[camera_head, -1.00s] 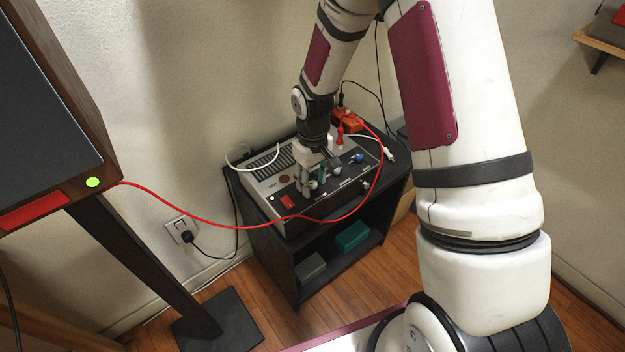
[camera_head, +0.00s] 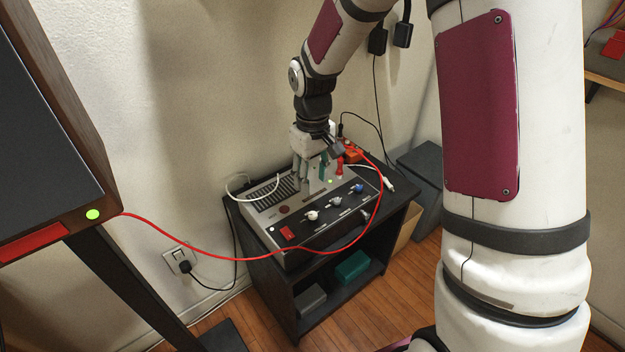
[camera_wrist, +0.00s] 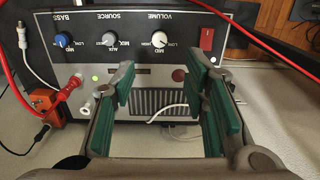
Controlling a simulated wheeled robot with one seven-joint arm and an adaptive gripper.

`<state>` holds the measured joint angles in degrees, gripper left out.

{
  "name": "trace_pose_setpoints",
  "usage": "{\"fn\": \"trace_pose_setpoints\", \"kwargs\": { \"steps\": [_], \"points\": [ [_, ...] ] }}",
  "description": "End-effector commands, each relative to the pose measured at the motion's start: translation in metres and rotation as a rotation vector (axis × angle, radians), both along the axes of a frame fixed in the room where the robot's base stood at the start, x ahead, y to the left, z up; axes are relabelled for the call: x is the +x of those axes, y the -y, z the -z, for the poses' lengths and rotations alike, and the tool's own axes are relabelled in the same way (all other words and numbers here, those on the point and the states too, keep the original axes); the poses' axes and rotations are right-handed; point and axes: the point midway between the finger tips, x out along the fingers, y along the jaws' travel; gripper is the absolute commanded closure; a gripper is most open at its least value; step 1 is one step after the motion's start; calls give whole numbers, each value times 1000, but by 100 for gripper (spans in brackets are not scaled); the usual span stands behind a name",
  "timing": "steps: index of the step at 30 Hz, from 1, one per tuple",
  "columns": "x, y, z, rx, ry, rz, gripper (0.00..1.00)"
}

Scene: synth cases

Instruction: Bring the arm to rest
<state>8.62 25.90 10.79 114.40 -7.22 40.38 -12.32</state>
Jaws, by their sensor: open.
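My gripper (camera_head: 309,178) hangs above the amplifier (camera_head: 268,194) in the head view, pointing down, with its fingers behind the row of knobs. In the wrist view my gripper (camera_wrist: 161,84) has its green-padded fingers spread apart with nothing between them. The amplifier front (camera_wrist: 140,60) shows there upside down. It has a white volume knob (camera_wrist: 160,40), a grey source knob (camera_wrist: 110,40), a blue knob (camera_wrist: 64,41) and a red switch (camera_wrist: 207,38). The fingers look clear of the knobs; I cannot tell the exact gap.
The amplifier stands on a black shelf unit (camera_head: 272,262) against the wall. A white cable (camera_wrist: 35,72) also lies close by.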

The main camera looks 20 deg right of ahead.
Motion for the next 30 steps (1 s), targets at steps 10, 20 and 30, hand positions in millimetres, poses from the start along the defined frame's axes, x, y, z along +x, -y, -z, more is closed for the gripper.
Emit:
{"fn": "trace_pose_setpoints", "kwargs": {
  "steps": [10, 20, 30],
  "points": [
    [-1, 0, -3, -1, 3, 1, 59],
    [-58, 5, -117, -41, 91, 68, 59],
    [-164, 8, -234, -44, 211, 182, 59]
  ]
}}
